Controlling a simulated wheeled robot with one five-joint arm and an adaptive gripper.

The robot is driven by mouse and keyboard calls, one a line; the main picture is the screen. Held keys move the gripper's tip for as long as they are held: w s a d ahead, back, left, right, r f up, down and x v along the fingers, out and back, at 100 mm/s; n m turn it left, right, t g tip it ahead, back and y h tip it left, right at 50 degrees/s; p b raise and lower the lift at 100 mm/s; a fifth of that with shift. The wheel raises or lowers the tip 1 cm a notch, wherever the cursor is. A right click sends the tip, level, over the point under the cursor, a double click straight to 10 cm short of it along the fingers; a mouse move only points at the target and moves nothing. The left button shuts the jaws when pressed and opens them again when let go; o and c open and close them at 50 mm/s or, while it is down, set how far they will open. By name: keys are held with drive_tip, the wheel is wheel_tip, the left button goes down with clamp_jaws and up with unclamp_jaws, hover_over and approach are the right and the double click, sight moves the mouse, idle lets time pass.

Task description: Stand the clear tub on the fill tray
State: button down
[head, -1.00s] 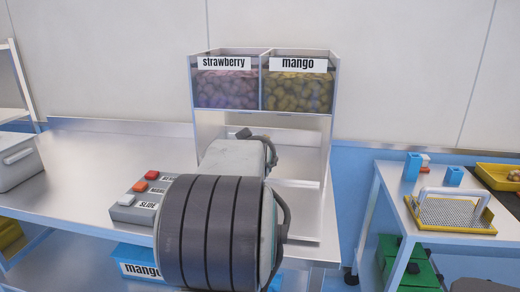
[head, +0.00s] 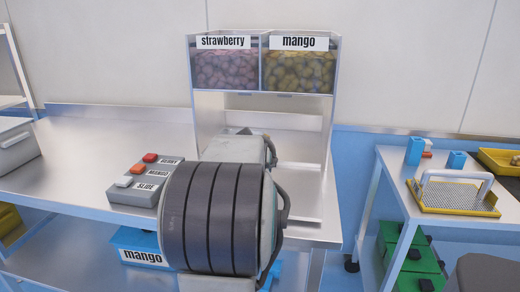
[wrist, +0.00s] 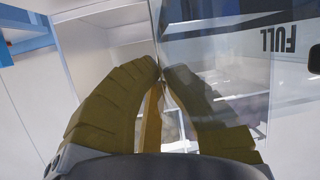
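The clear tub (wrist: 225,70) fills the right side of the wrist view, see-through, with dark "FULL" lettering upside down on its wall. My gripper (wrist: 161,68) has its two brown padded fingers closed together at the tips, the right finger showing through the tub's clear wall and the left one outside it. The wall appears pinched between them. In the head view my arm hides the gripper and the tub. The metal base under the dispenser (head: 300,205), which looks like the fill tray, shows only at its right part; my arm covers the rest.
Strawberry (head: 225,70) and mango (head: 298,70) hoppers top the dispenser. A button box (head: 145,185) stands left of my arm on the metal bench (head: 80,160). A blue mango box (head: 140,245) sits below. A side table (head: 400,180) holds a yellow-framed mesh tray (head: 455,197).

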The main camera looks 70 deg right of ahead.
drive_tip(key=shift+f+b, duration=0.45)
drive_tip(key=shift+b, duration=0.1)
idle(0.4)
drive_tip(key=c, duration=1.3)
unclamp_jaws()
drive_tip(key=shift+c, duration=0.2)
drive_tip(key=shift+f, duration=0.1)
drive_tip(key=v, duration=1.2)
drive_tip(key=shift+w+a, duration=0.1)
